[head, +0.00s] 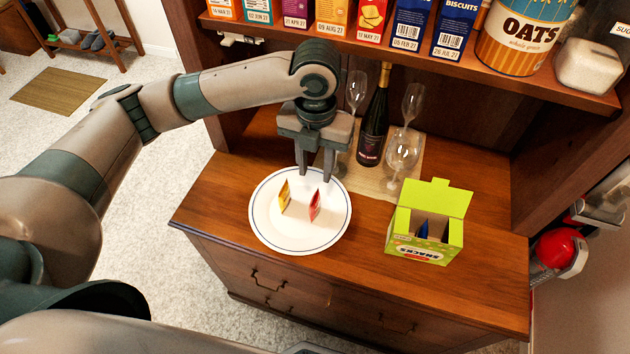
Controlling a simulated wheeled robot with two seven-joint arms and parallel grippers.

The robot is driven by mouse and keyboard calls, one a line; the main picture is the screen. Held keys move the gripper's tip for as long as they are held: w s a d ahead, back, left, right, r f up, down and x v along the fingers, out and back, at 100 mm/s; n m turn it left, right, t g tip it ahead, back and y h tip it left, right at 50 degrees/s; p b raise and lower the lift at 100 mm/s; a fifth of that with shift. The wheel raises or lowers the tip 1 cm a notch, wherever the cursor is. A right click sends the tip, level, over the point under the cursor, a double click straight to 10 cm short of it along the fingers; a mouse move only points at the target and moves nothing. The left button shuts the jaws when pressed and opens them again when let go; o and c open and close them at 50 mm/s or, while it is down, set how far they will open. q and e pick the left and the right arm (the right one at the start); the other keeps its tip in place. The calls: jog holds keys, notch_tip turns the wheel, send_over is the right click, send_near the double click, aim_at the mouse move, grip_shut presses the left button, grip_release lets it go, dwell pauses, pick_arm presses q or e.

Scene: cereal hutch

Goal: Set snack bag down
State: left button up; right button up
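A yellow snack bag (285,197) and a red snack bag (314,206) stand on edge, apart from each other, on a white plate (272,231) with a blue rim line. My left gripper (316,178) points down over the back part of the plate, just above and behind the red bag in the picture. Its two fingers are apart and nothing shows between them. A green snack box (423,249) stands open to the right of the plate, with a blue bag (423,230) inside. My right gripper is out of view.
A dark wine bottle (374,128) and several glasses (403,150) stand on a mat behind the plate. A shelf above holds several boxes and an oats canister (521,38). Bare wooden counter (365,235) lies between plate and box.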

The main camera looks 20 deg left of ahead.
pick_arm(q)
jog(key=shift+r, duration=1.45)
dwell(0.5)
